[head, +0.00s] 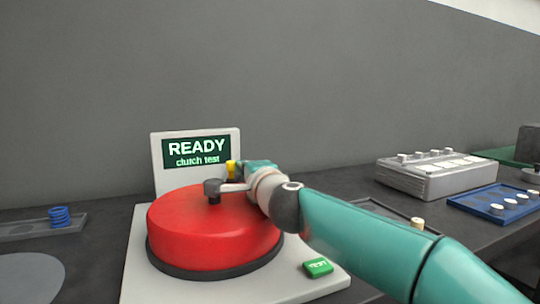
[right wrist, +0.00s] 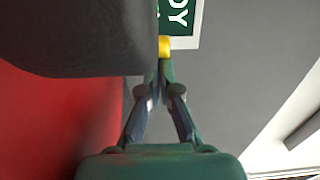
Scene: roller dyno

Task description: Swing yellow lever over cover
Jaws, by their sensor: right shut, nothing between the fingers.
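The round red cover (head: 185,232) sits on a pale base plate and shows READY on the screen behind it. A grey arm with a dark knob (head: 212,188) reaches over the cover's top. The yellow lever tip (head: 231,168) stands at the cover's far side, below the screen. My right gripper (head: 245,168) is beside the yellow tip, shut and empty. In the right wrist view its fingertips (right wrist: 160,72) meet just below the yellow tip (right wrist: 165,47); I cannot tell whether they touch. My left gripper is not in view.
A green TEST button (head: 318,267) lies on the base plate (head: 135,285) at front right. A blue spring (head: 60,217) stands on a tray at left. A grey box (head: 435,178) and a blue tray (head: 485,205) are at right. A dark block (right wrist: 80,40) crowds the wrist view.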

